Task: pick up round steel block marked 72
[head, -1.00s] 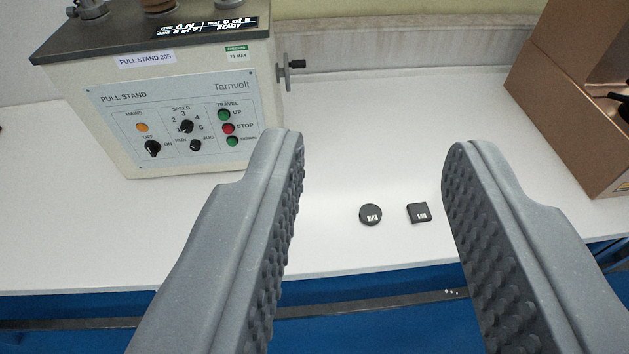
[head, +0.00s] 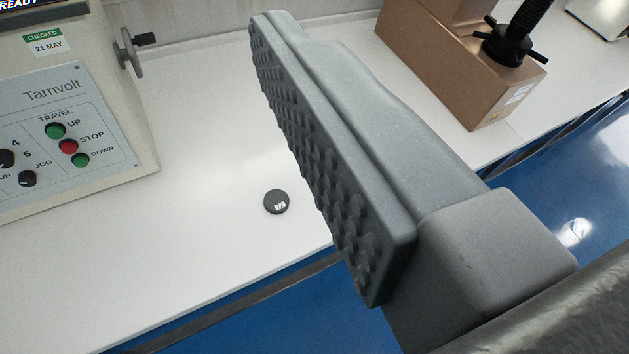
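A small round dark block (head: 276,202) lies flat on the white bench top, left of the visible finger and near the bench's front edge. It has a small white mark on top, too small to read surely. Of my gripper (head: 270,28), only one finger shows, running diagonally from the upper middle to the lower right. Its studded pad faces left and is bare, with nothing pressed against it. The other finger is out of the picture. The round block is apart from the finger. The square dark block from the earlier frame does not show, perhaps hidden behind the finger.
The pull stand (head: 115,100) with knobs and buttons stands at the left, a side crank projecting from it. A brown machine (head: 440,70) stands at the back right. The white bench top (head: 200,245) is clear around the round block. Blue shows below the bench's front edge.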

